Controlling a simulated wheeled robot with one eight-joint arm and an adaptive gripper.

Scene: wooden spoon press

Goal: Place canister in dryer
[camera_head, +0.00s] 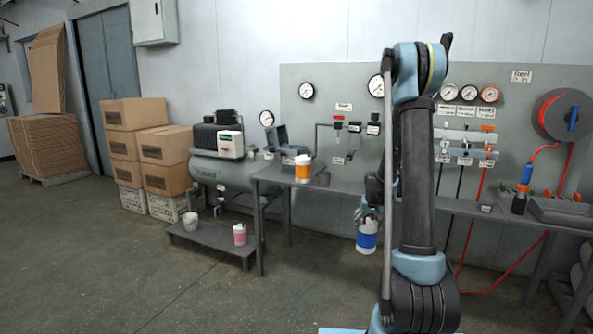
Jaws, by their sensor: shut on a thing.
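My gripper (366,215) is shut on a white canister with a blue band (367,238). It holds the canister from above, upright, in front of the long grey bench and below its top. My arm hides part of the bench and wall panel behind. A white canister with an orange band (303,171) stands on the bench's left part. A white canister with a pink band (240,235) stands on the low shelf. I cannot tell surely which thing is the dryer; a grey unit with a raised lid (277,140) sits at the bench's left back.
The grey bench (270,175) runs along the wall under a panel of gauges. Cardboard boxes (165,146) are stacked left. A red hose hangs right. Floor at front left is clear.

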